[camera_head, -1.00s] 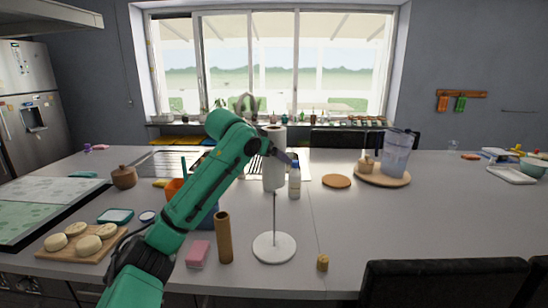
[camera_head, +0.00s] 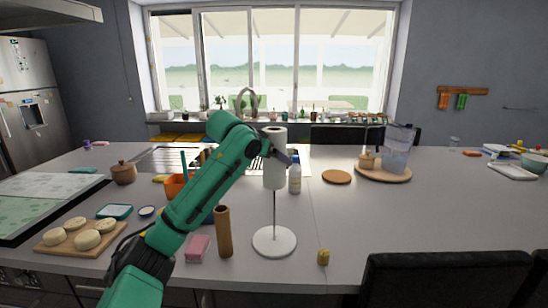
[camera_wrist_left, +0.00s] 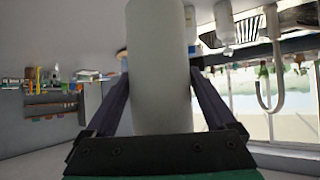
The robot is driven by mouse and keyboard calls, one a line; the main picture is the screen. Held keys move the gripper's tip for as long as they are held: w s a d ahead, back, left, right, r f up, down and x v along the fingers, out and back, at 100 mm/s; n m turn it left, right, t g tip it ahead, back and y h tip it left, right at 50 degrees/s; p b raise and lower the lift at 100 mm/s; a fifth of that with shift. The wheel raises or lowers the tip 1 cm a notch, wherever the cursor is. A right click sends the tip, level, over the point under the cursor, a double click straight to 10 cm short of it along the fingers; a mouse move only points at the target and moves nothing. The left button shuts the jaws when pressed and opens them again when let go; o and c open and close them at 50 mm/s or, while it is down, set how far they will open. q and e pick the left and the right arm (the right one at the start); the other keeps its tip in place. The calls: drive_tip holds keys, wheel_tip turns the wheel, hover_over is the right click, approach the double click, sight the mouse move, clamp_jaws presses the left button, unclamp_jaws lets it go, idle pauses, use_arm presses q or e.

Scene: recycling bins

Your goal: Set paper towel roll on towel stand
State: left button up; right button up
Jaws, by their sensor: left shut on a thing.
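The white paper towel roll (camera_head: 274,172) is upright in my left gripper (camera_head: 284,156). In the left wrist view the roll (camera_wrist_left: 158,65) fills the space between the two dark fingers of the gripper (camera_wrist_left: 155,95). The towel stand (camera_head: 274,242) has a round white base and a thin upright rod. In the head view the roll's lower end lines up with the top of the rod. Whether the rod's tip is inside the roll's core is hidden. My right gripper is in neither view.
A brown cardboard tube (camera_head: 223,231) and a pink sponge (camera_head: 197,248) stand left of the base. A small cork-like piece (camera_head: 323,257) lies to its right. A white bottle (camera_head: 294,175) stands behind the roll.

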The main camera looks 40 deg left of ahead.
sight(274, 180)
use_arm(q)
drive_tip(key=shift+f+b, duration=1.95)
drive_tip(key=shift+f, duration=0.8)
drive_tip(key=shift+f+b, duration=0.6)
drive_tip(key=shift+f, duration=0.25)
drive_tip(key=shift+f+b, duration=4.95)
drive_tip(key=shift+f, duration=1.65)
drive_tip(key=o, duration=0.7)
drive_tip(key=shift+c, duration=0.2)
